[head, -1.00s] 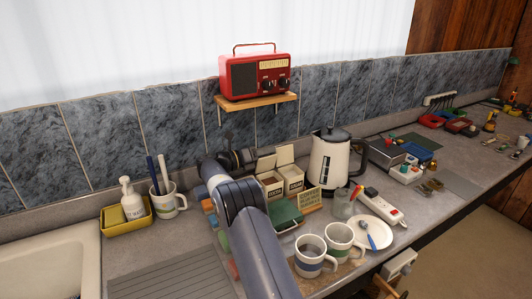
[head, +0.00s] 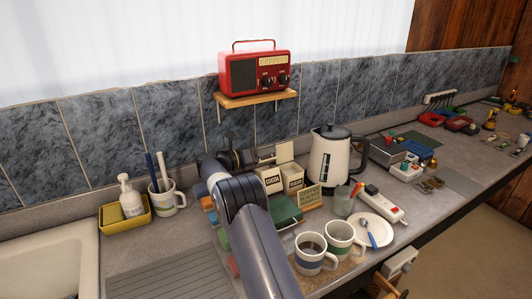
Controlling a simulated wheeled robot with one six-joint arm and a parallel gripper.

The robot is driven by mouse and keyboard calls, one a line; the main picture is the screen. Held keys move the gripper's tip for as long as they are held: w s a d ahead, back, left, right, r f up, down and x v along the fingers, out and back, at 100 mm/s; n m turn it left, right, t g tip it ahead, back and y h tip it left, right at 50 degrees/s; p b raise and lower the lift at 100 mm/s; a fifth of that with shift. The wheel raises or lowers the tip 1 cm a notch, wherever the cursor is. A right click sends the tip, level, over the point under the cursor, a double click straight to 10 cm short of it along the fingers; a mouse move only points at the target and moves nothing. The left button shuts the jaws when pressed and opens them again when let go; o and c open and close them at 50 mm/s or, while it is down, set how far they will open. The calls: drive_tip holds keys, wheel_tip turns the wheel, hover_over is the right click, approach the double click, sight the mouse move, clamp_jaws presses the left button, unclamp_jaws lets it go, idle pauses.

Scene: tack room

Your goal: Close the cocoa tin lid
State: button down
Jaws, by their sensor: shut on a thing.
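The cocoa tin (head: 270,181) is the left of two small cream tins on the counter; its dark label seems to read COCOA. Its lid (head: 266,160) shows as a thin, nearly edge-on strip above the tin's back, not flat on the rim. My gripper (head: 250,159) reaches in from the left behind the tin, at the lid's left side. It appears shut on the lid, though the fingertips are small and partly hidden. The neighbouring tin (head: 291,179) has its own lid (head: 284,152) standing upright.
A kettle (head: 329,158) stands close on the right of the tins. A green box (head: 286,209) and a small sign (head: 310,194) are in front. Two mugs (head: 311,255) stand nearer. A shelf (head: 256,99) with a red radio (head: 254,70) is above.

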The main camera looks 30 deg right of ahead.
sight(272, 158)
drive_tip(key=shift+s+f+m+b, duration=0.1)
drive_tip(key=shift+s+m+b, duration=0.8)
drive_tip(key=shift+m+b, duration=0.45)
drive_tip(key=shift+s+f+m+b, duration=0.1)
drive_tip(key=shift+s+m+b, duration=0.85)
drive_tip(key=shift+m, duration=0.6)
drive_tip(key=c, duration=1.6)
unclamp_jaws()
drive_tip(key=a+b, duration=0.1)
drive_tip(key=a, duration=0.9)
drive_tip(key=shift+s+a+b, duration=0.1)
drive_tip(key=shift+a+b, duration=0.25)
drive_tip(key=shift+a, duration=0.05)
drive_tip(key=d, duration=0.3)
drive_tip(key=d+p, duration=0.1)
drive_tip(key=d, duration=0.3)
drive_tip(key=d+p, duration=0.1)
drive_tip(key=d, duration=0.3)
drive_tip(key=shift+w, duration=0.25)
